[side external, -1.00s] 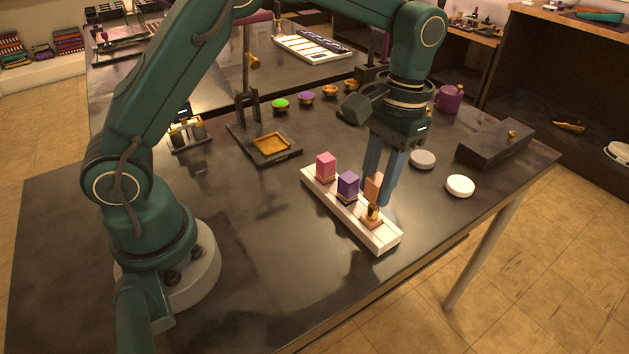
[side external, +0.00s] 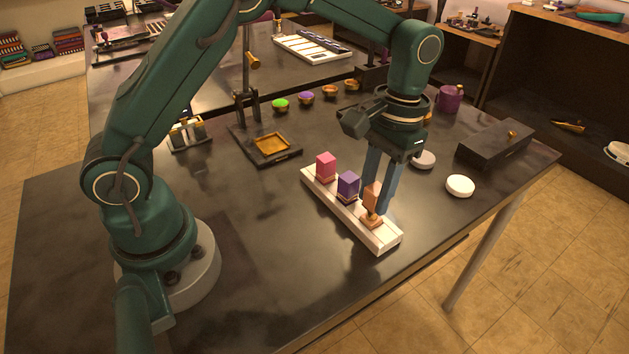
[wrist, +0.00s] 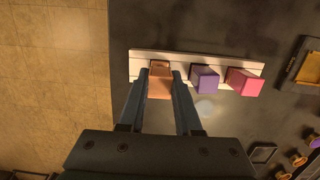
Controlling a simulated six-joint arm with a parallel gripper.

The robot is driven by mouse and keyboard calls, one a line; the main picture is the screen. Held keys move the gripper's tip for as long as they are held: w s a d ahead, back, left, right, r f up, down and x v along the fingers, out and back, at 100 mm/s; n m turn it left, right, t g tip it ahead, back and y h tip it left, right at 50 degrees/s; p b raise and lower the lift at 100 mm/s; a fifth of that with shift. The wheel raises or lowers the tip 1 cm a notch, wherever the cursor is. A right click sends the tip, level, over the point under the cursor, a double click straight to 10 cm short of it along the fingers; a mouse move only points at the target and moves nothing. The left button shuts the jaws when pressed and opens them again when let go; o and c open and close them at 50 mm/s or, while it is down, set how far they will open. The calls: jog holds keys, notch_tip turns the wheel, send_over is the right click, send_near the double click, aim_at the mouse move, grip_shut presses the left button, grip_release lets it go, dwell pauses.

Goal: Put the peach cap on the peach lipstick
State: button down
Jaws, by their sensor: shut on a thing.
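The peach cap (side external: 371,196) is upright between the two fingers of my gripper (side external: 375,201), which is shut on it. The cap is over the peach lipstick (side external: 371,221), which stands at the near end of the white rack (side external: 386,241). Only the lipstick's base and a little gold show below the cap; its upper part is hidden. I cannot tell whether the cap is fully seated. In the wrist view the cap (wrist: 160,82) lies between my fingertips (wrist: 160,78) and hides the lipstick.
A purple-capped lipstick (side external: 348,185) and a pink-capped one (side external: 326,166) stand in the same rack, the purple one close to my fingers. The table in front of the rack is clear.

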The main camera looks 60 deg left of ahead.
jog(key=shift+f, duration=1.1)
jog(key=c, duration=0.5)
grip_release()
jog(key=shift+w+r, duration=0.2)
jog(key=shift+r, duration=1.1)
jog(key=shift+w+r, duration=0.15)
jog(key=shift+r, duration=1.1)
